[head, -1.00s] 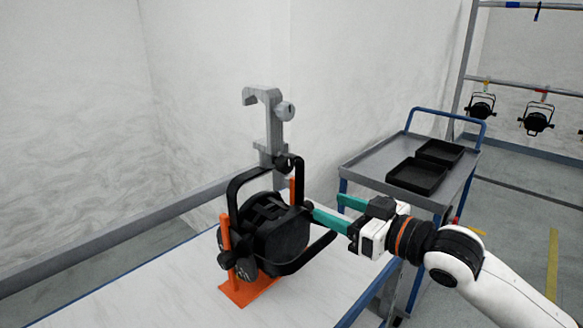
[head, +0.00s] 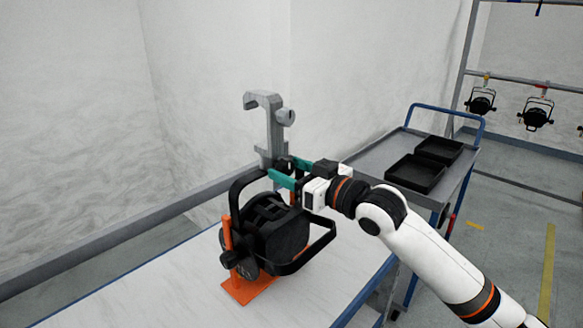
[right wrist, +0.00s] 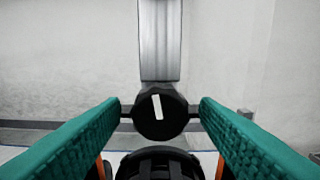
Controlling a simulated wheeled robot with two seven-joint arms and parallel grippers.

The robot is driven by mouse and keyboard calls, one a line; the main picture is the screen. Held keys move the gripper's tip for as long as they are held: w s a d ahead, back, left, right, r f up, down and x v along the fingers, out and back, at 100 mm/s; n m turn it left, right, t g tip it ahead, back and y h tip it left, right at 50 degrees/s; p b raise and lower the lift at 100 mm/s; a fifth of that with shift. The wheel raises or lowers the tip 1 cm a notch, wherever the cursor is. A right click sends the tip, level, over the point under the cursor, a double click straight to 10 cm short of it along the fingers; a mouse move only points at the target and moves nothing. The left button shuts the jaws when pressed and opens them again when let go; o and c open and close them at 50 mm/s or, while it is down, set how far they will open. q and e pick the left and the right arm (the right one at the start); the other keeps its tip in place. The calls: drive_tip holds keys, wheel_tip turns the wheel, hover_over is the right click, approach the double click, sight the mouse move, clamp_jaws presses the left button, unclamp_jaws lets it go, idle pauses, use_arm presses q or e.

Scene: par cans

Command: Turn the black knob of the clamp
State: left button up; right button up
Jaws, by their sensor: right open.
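The grey hook clamp (head: 272,125) stands upright above the black par can (head: 275,230), which rests in an orange stand (head: 238,287) on the table. The clamp's black knob (right wrist: 160,112), round with a white mark tilted slightly from vertical, shows in the right wrist view, centred between the teal fingers. In the head view my gripper mostly hides the knob. My right gripper (head: 288,171) is open, its fingers at the height of the knob, one to each side. In the right wrist view (right wrist: 160,115) gaps remain between fingers and knob. My left gripper is not in view.
The white table (head: 150,290) is clear left of the stand. A grey cart (head: 375,155) with blue handles and two black trays (head: 415,173) stands behind on the right. A rack with hanging lamps (head: 535,115) is farther right.

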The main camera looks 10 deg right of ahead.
drive_tip(key=shift+w, duration=0.1)
drive_tip(key=c, duration=1)
drive_tip(key=shift+n, duration=0.3)
drive_tip(key=n+p, duration=0.2)
drive_tip(key=n, duration=0.1)
drive_tip(key=shift+r+n+p, duration=0.15)
drive_tip(key=shift+n+p, duration=0.15)
drive_tip(key=shift+n, duration=0.1)
drive_tip(key=n+p, duration=0.3)
drive_tip(key=n, duration=0.3)
drive_tip(key=n+p, duration=0.3)
drive_tip(key=n, duration=0.2)
drive_tip(key=shift+n, duration=0.4)
drive_tip(key=n+p, duration=0.2)
drive_tip(key=n, duration=0.3)
drive_tip(key=shift+n+p, duration=0.3)
drive_tip(key=shift+n, duration=0.1)
